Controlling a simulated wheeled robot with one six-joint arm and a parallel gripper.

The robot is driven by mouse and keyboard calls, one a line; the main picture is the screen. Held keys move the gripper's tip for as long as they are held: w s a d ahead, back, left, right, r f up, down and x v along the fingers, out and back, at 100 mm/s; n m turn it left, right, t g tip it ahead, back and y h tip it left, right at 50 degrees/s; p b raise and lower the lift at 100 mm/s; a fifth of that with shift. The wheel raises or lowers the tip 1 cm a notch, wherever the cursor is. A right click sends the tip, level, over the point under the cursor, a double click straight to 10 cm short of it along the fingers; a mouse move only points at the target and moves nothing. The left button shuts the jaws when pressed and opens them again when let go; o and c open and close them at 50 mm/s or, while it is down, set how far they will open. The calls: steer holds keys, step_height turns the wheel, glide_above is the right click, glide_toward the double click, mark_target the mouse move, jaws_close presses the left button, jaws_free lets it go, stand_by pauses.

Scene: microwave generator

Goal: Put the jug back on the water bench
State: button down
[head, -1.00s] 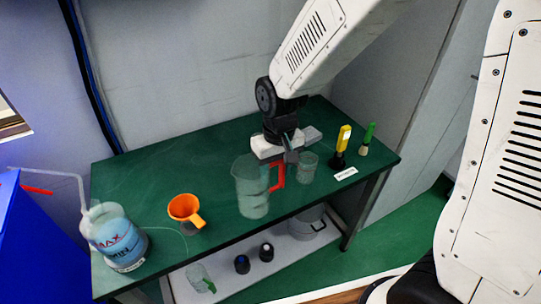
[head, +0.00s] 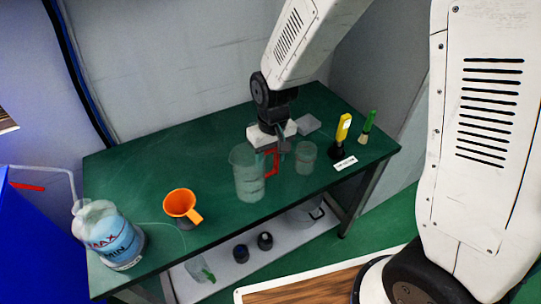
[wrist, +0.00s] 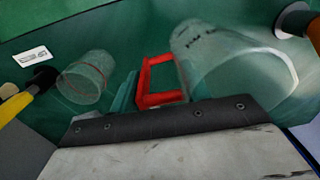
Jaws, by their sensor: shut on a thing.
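The jug (head: 248,175) is clear, with a red handle (head: 272,162) on its right side. It is upright over the green bench (head: 150,165), near the front middle; I cannot tell whether its base touches the top. My gripper (head: 277,149) is above and behind the handle, shut on it; the fingertips are mostly hidden. In the wrist view the jug (wrist: 235,65) is at the upper right, with its red handle (wrist: 155,82) close in front of my gripper.
A small clear beaker (head: 306,158) stands close right of the jug. Yellow (head: 343,128) and green (head: 369,122) tools stand at right. The back left of the bench is clear.

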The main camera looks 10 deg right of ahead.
steer(key=c, duration=0.7)
jaws_free()
steer(key=shift+f, duration=0.1)
steer(key=r, duration=1.2)
steer(key=shift+d+r, duration=0.2)
steer(key=shift+d, duration=0.05)
steer(key=s+d+r+m, duration=0.1)
steer(key=s+d+r, duration=0.2)
steer(key=s, duration=0.4)
steer(key=s+d+r+m+t, duration=0.1)
steer(key=s+d+r, duration=0.3)
steer(key=s+d, duration=0.2)
steer(key=s+d+r+m, duration=0.1)
steer(key=s+d+r, duration=0.2)
steer(key=s+d, duration=0.2)
steer(key=shift+s+d+r, duration=0.1)
steer(key=shift+s+r, duration=0.05)
steer(key=shift+s, duration=0.65)
steer(key=shift+s+d+r, duration=0.1)
steer(key=shift+s+r, duration=0.05)
steer(key=shift+s, duration=0.6)
